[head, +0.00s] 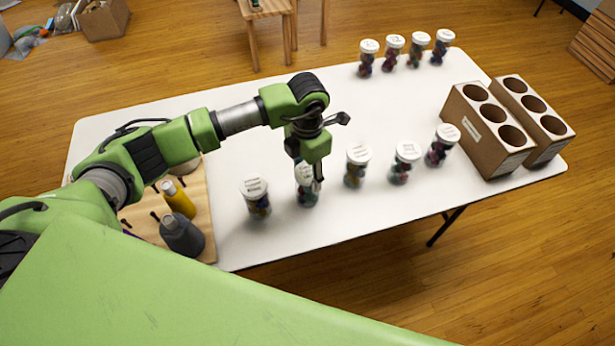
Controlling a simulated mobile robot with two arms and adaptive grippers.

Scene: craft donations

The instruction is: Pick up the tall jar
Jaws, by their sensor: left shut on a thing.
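My left gripper (308,183) points down over the white table (270,245) and is shut on a clear jar with a white lid (306,194). The arm and gripper partly cover this jar, which holds dark coloured pieces. I cannot tell whether its base touches the table. Similar lidded jars stand in the near row: one to the left (257,198), and to the right one (356,167), another (403,163) and another (441,146). Several more jars (392,51) stand at the far edge. My right gripper is not in view.
Two brown cardboard holders (487,130) with round holes stand at the table's right end. A wooden board (202,222) at the left bears a yellow bottle (178,199) and a grey bottle (182,233). The table's middle is clear. A wooden stool (265,8) stands behind.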

